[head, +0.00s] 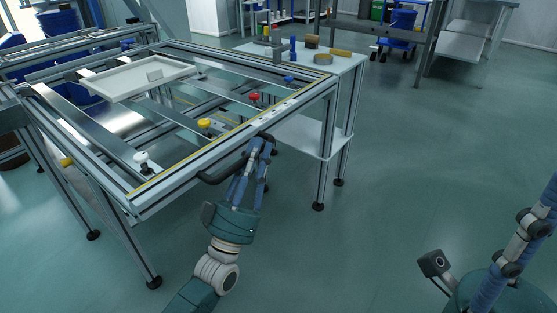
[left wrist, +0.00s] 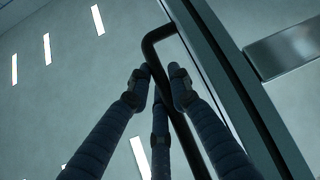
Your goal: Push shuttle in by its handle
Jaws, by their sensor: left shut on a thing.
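The black bar handle (head: 212,180) is fixed to the near right side of the aluminium frame (head: 165,190). My left gripper (head: 261,143) reaches up to the handle's far right end, its blue fingers shut on it. In the left wrist view the dark handle (left wrist: 150,42) bends near its top and runs between the fingers (left wrist: 162,78). Part of the bar is hidden by them. A shallow white tray (head: 128,92) with a small grey block on it lies on the frame; I cannot tell which part is the shuttle. My right gripper (head: 520,245) shows only partly at the lower right, its fingertips cut off.
A side table (head: 340,62) with small parts adjoins the frame at the back right. The floor (head: 420,170) to the right is clear.

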